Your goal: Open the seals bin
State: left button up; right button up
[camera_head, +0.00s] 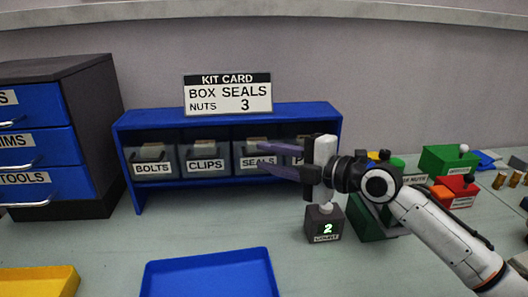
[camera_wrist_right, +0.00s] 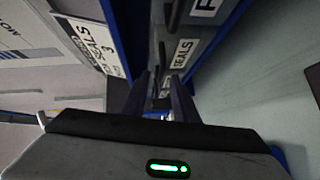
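The seals bin (camera_head: 244,152) is a dark bin with a white SEALS label, in the blue shelf (camera_head: 228,111) between the clips bin and a bin whose label starts with P. It looks closed, in line with its neighbours. My right gripper (camera_head: 262,158) is in front of the shelf, its two purple-grey fingers pointing left and apart, one above the other, over the SEALS label area. Nothing shows between them. In the right wrist view the fingers (camera_wrist_right: 160,100) reach toward the seals bin's label (camera_wrist_right: 183,54); contact cannot be told. My left gripper is not in view.
The bolts bin (camera_head: 151,158) and clips bin (camera_head: 204,156) stand left of the seals bin. A kit card (camera_head: 228,94) is on the shelf top. A counter box (camera_head: 324,223) reading 2 stands below my right gripper. A blue tray (camera_head: 210,275) lies in front. Drawers stand left.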

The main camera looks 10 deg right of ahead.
jog(key=shift+x, duration=0.95)
grip_shut()
dwell(0.7)
